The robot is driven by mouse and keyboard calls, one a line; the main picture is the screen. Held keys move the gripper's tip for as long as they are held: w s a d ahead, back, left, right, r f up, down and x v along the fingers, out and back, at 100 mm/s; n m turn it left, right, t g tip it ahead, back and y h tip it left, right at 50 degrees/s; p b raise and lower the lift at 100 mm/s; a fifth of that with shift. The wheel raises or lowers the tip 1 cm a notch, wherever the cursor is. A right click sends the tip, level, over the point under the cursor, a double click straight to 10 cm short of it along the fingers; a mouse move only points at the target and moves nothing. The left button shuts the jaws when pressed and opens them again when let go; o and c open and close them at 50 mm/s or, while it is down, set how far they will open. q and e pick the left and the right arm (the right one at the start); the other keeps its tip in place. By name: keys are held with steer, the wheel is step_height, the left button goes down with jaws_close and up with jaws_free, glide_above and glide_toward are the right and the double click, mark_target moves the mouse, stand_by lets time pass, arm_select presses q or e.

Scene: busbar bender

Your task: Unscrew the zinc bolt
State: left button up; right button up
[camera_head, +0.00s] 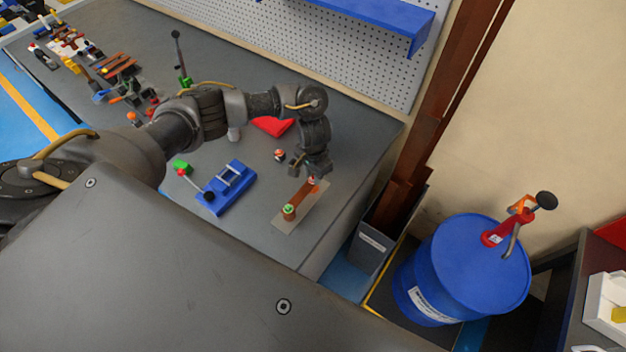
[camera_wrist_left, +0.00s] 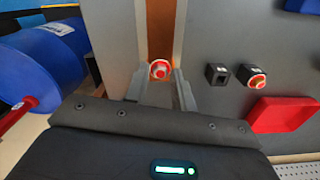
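A bolt (camera_wrist_left: 159,69) with a pale, silvery head and a red ring stands at the far end of a copper busbar (camera_wrist_left: 160,30); it also shows small in the head view (camera_head: 312,182). The busbar lies on a grey plate (camera_head: 312,205) near the bench's right corner. A green-marked bolt (camera_head: 289,210) is at its near end. My left gripper (camera_wrist_left: 160,78) points down over the red-ringed bolt. Its fingers are open, one on each side of the bolt head, with a gap visible. My right gripper is not in view.
A blue bender (camera_head: 236,185) with a red-knobbed lever sits left of the plate. A red tray (camera_head: 272,126) and two small black blocks, one with a red-ringed piece (camera_wrist_left: 256,81), are nearby. A blue drum (camera_head: 465,265) stands on the floor beyond the bench.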

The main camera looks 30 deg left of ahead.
arm_select(q)
steer(key=m, duration=0.5)
steer(key=shift+m, duration=0.4)
steer(key=m+b, duration=0.1)
steer(key=m, duration=0.2)
steer(key=shift+f, duration=0.1)
steer(key=m, duration=0.2)
steer(key=shift+m, duration=0.4)
